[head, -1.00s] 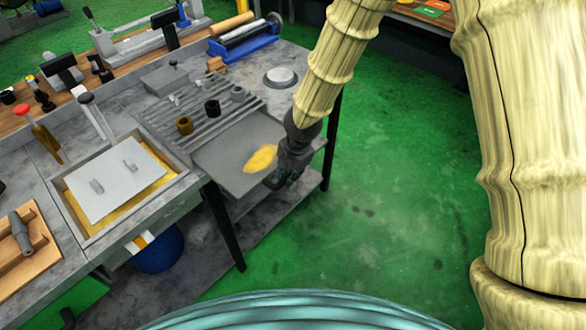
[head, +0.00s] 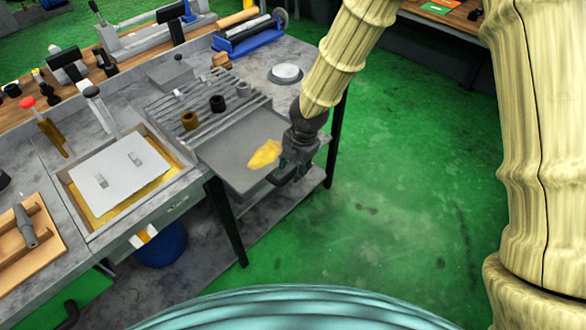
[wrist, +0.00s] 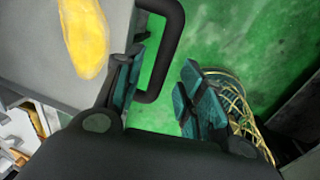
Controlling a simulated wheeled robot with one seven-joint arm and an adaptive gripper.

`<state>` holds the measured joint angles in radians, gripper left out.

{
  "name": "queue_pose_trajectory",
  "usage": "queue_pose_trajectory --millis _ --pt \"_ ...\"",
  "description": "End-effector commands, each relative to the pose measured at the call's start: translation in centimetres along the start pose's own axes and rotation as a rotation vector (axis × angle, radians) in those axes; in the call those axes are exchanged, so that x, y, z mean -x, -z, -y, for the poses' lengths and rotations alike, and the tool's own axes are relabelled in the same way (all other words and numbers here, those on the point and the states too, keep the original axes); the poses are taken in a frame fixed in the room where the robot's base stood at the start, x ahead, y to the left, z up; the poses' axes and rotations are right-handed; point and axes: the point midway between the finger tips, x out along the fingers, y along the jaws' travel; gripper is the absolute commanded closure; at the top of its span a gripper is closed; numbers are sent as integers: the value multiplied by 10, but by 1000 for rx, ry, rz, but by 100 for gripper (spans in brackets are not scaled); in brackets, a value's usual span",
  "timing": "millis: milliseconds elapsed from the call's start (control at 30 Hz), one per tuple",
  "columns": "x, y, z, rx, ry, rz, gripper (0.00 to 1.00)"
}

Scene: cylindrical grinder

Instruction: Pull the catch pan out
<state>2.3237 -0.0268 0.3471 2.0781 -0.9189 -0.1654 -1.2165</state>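The catch pan (head: 225,152) is a flat grey tray with a yellow puddle on it, at the right front of the bench beside a ribbed grey rack. In the wrist view the pan (wrist: 30,65) fills the upper left, and its black loop handle (wrist: 168,50) sticks out from its edge. My gripper (head: 292,170) is at the pan's right edge in the head view. In the wrist view my gripper (wrist: 160,90) is open, with the handle's outer bar in the gap between its fingers. I cannot tell whether either finger touches the bar.
A bench leg (head: 228,225) and a lower shelf (head: 262,208) are below the pan. Small cylinders stand on the ribbed rack (head: 190,100). A round white-topped disc (head: 286,72) sits behind my gripper. Green floor (head: 410,190) to the right is clear.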

Motion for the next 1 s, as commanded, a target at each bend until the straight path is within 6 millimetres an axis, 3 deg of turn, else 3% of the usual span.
queue_pose_trajectory --millis 300,500,700,1000 --pt "56 -1 -1 -2 -3 0 61" --pt "83 0 0 -1 -2 0 61" --pt "96 0 0 0 -1 0 61" --pt "98 0 0 1 0 0 61"
